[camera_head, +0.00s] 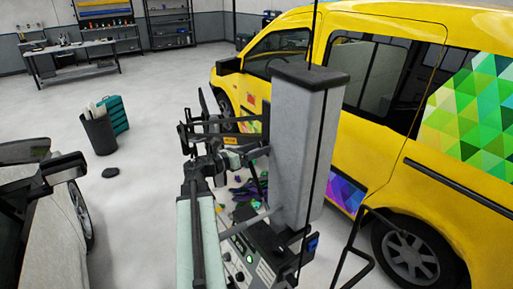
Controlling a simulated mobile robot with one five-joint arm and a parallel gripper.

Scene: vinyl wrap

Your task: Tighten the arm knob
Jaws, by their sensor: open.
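My gripper (212,103) is a dark, pronged shape at the end of my arm, left of the grey column. Its prongs stand apart and I see nothing held between them. Dark links and joints crowd together just below it, so its outline is hard to separate from the arm. I cannot make out the arm knob; it is either hidden behind these parts or too small to tell.
A yellow van (375,110) with colourful wrap panels fills the right. Pale floor (150,235) is clear between the car and my arm.

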